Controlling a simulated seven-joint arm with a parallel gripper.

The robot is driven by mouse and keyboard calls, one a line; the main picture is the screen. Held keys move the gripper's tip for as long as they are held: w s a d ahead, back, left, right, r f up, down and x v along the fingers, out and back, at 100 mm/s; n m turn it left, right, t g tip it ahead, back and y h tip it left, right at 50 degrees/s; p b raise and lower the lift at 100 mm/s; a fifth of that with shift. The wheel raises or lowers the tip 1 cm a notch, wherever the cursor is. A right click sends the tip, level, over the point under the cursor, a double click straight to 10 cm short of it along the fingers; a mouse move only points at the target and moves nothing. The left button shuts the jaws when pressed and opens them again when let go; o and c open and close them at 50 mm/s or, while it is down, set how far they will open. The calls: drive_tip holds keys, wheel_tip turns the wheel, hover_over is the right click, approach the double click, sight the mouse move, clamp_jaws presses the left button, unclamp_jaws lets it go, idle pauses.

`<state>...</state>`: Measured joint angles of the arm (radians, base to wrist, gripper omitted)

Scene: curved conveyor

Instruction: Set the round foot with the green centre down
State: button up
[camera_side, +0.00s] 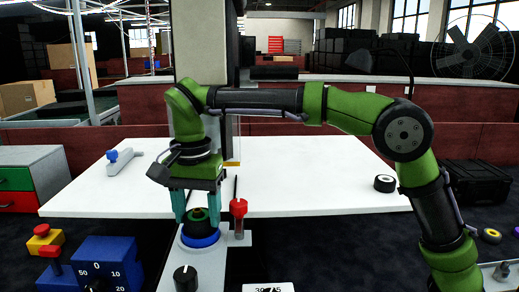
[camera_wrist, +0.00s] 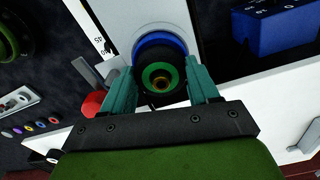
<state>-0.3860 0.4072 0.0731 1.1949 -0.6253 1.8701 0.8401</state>
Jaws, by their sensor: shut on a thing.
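The round foot with the green centre (camera_wrist: 148,76) is black with a green ring and a brass-coloured middle. It is between the two teal fingers of my gripper (camera_wrist: 160,82), which is shut on it. In the side view the foot (camera_side: 199,215) is held just above or on a blue round base (camera_side: 200,239); I cannot tell whether they touch. In the wrist view the blue base (camera_wrist: 158,38) shows as a rim partly hidden behind the foot. My gripper (camera_side: 196,212) points straight down in the side view.
A red-collared clear post (camera_side: 238,208) stands close right of the gripper. A black knob (camera_side: 186,278) is in front. A blue dial box (camera_side: 98,268) is at left. A black foot with a white centre (camera_side: 385,183) lies on the white table (camera_side: 300,180), whose middle is clear.

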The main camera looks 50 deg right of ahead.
drive_tip(key=shift+f, duration=0.35)
drive_tip(key=shift+f, duration=0.1)
drive_tip(key=o, duration=1.1)
drive_tip(key=shift+f, duration=0.1)
drive_tip(key=shift+c, duration=0.2)
wheel_tip(320, 180, up, 12)
drive_tip(key=shift+r, duration=0.2)
